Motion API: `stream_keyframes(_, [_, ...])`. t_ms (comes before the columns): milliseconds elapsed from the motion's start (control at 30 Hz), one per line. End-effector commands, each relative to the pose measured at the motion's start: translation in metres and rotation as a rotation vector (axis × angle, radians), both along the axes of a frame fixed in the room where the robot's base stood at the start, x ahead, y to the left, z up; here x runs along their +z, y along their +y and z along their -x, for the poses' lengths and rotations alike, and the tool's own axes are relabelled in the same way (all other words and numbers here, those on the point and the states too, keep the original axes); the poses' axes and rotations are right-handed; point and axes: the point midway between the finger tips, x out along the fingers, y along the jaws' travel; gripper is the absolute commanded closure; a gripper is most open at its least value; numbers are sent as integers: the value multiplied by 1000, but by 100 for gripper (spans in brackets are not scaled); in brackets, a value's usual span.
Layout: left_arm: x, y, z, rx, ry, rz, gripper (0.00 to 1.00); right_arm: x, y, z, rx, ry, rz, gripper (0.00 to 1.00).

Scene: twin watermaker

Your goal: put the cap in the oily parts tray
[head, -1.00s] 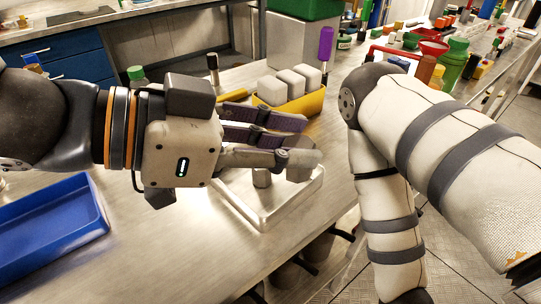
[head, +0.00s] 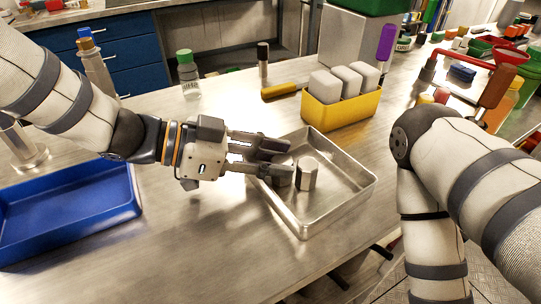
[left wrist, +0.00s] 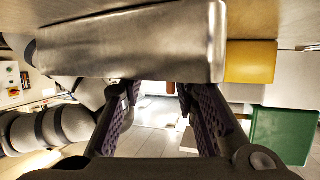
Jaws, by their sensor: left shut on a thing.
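My left gripper (head: 288,158) reaches in from the left over the near-left part of the shallow metal oily parts tray (head: 350,200). It is shut on the cap (head: 281,179), a small dark grey piece mostly hidden by the fingers. The cap is low inside the tray's outline; I cannot tell whether it touches the floor. Beside the fingertips a grey metal hexagonal piece (head: 307,174) stands upright in the tray. In the left wrist view the tray (left wrist: 130,45) fills the upper part, beyond the fingers (left wrist: 158,92); the cap is not clear there. My right gripper is out of view.
A yellow bin (head: 340,117) with white blocks stands behind the tray. A blue tray (head: 70,215) lies at the left. Bare bench lies in front of the metal tray.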

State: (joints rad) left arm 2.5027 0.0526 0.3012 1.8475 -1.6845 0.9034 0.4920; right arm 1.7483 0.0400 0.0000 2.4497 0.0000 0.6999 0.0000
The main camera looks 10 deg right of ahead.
Motion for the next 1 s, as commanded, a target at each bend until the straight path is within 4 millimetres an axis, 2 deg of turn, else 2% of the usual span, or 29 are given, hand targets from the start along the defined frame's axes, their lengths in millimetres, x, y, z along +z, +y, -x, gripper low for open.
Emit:
stream_keyframes(267, [-1, 1, 1, 2, -3, -10, 100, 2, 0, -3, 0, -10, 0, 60])
stream_keyframes(300, [0, 1, 1, 2, -5, -10, 64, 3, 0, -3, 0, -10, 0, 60])
stream_keyframes(667, [5, 2, 1, 2, -9, -9, 64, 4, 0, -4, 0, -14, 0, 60])
stream_keyframes(767, [13, 19, 0, 5, -11, -8, 64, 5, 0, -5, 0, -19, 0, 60])
stream_keyframes(1000, [38, 80, 4, 5, -11, -8, 64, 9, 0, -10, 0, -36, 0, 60])
